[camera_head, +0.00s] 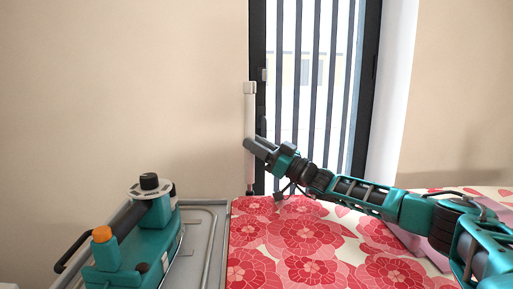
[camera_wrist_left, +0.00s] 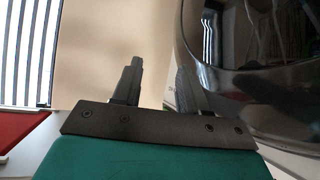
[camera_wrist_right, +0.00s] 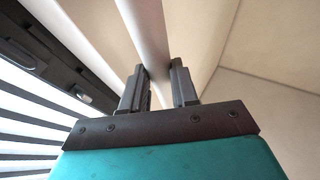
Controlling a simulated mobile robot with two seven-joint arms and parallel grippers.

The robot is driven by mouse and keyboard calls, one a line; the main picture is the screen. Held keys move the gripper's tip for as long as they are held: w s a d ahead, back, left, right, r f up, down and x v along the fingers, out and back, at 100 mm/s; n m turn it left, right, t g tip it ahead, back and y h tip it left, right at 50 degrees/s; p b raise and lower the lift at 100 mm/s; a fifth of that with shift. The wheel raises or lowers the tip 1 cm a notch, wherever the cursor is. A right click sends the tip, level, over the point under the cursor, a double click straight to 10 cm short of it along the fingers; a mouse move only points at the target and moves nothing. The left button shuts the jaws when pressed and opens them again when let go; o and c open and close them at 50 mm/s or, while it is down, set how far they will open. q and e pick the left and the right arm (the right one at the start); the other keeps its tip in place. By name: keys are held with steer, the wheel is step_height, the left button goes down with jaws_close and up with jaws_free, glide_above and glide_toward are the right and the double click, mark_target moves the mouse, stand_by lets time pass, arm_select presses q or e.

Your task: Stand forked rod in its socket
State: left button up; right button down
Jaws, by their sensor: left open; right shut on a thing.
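The forked rod (camera_head: 250,112) is a long pale rod with a wider cap at its top. It is upright near the back edge of the table, in front of the window frame. My right gripper (camera_head: 252,144) is shut on it around mid-length. In the right wrist view the rod (camera_wrist_right: 145,30) passes between the fingers (camera_wrist_right: 158,88). Its dark lower end is near the tablecloth's far edge; I cannot tell whether it touches anything. I cannot make out the socket. My left gripper (camera_wrist_left: 156,85) is open and empty, in the left wrist view only.
A teal unit (camera_head: 157,217) with an orange knob (camera_head: 102,233) and a black knob (camera_head: 149,181) stands at the lower left by a grey metal tray (camera_head: 206,243). A red floral tablecloth (camera_head: 310,240) covers the table and is mostly clear. A barred window (camera_head: 315,75) is behind.

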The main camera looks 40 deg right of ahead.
steer(key=shift+a+f, duration=0.15)
steer(key=shift+f, duration=0.5)
steer(key=c, duration=0.8)
jaws_free()
steer(key=shift+r+p, duration=2.6)
steer(key=shift+r, duration=8.1)
